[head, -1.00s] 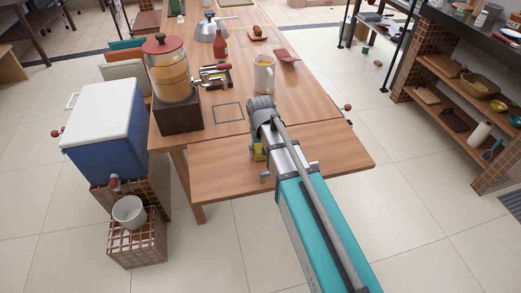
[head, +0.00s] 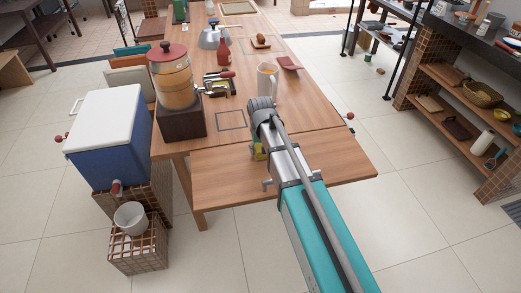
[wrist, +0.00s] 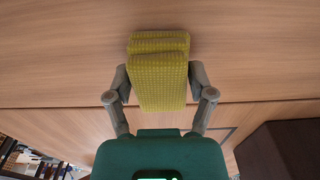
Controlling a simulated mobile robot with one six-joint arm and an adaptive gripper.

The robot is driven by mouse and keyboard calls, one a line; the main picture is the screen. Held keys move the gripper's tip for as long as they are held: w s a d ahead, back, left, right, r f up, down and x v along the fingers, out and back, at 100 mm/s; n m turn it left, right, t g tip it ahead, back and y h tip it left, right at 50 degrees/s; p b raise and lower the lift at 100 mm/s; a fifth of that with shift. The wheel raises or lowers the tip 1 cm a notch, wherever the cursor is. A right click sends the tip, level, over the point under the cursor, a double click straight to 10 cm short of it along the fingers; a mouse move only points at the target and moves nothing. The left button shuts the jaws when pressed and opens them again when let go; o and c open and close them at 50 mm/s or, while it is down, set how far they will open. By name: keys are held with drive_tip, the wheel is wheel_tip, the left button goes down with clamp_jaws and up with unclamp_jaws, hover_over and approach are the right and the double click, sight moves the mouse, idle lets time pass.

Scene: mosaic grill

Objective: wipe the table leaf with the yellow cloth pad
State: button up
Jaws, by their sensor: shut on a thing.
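The yellow cloth pad (wrist: 160,75) is between the two fingers of my gripper (wrist: 160,85) in the wrist view. My gripper is shut on it. In the head view only a small part of the pad (head: 259,150) shows, as my arm hides most of it. The table leaf (head: 220,185) is the wooden panel at the near end of the table. The pad is over the leaf, near its seam with the main table top. I cannot tell whether the pad touches the wood.
A blue cooler (head: 108,140) stands to the left. The leaf's left and right ends are bare.

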drive_tip(key=shift+r, duration=0.15)
drive_tip(key=shift+r+p, duration=2.9)
drive_tip(key=shift+p, duration=0.1)
drive_tip(key=shift+s+r+p, duration=0.1)
drive_tip(key=shift+r+p, duration=1.4)
drive_tip(key=shift+p, duration=0.05)
drive_tip(key=shift+s, duration=0.1)
